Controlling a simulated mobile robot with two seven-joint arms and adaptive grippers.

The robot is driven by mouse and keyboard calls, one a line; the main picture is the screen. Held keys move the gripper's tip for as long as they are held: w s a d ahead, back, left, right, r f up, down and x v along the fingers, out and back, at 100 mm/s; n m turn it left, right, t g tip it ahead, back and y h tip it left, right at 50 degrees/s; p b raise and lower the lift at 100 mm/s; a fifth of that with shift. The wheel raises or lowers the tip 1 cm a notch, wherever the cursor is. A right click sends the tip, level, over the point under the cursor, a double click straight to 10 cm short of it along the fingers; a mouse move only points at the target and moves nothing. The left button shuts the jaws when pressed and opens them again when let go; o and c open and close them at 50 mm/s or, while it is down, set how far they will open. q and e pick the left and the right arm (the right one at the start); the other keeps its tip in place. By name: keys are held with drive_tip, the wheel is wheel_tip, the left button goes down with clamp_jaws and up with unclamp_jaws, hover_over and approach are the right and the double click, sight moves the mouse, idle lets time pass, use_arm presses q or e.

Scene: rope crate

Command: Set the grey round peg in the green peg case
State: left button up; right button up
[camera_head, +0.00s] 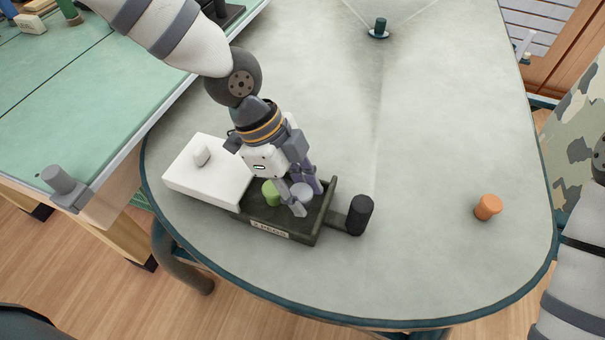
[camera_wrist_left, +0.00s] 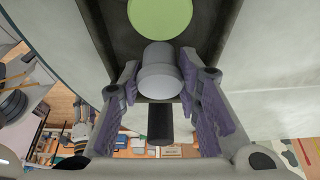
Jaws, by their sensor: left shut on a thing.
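The dark green peg case (camera_head: 283,230) stands near the front left of the grey table, with a label on its front wall. My left gripper (camera_head: 306,192) points down into its right part and is shut on the grey round peg (camera_head: 302,190). In the left wrist view the grey peg (camera_wrist_left: 160,72) sits upright between the purple finger pads. I cannot tell whether its bottom touches the case floor. A green round peg (camera_head: 270,192) stands in the case just left of the grey one; it also shows in the wrist view (camera_wrist_left: 160,16). My right gripper is out of view.
A white lid-like block (camera_head: 205,172) with a knob adjoins the case's left end. A black cylinder (camera_head: 360,214) is at the right end, by a short dark bar. An orange peg (camera_head: 487,207) stands far right. The table between is clear.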

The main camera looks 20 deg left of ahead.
use_arm(q)
drive_tip(key=shift+f, duration=0.4)
drive_tip(key=shift+f, duration=0.45)
idle(0.3)
drive_tip(key=o, duration=1)
drive_tip(key=v, duration=1.2)
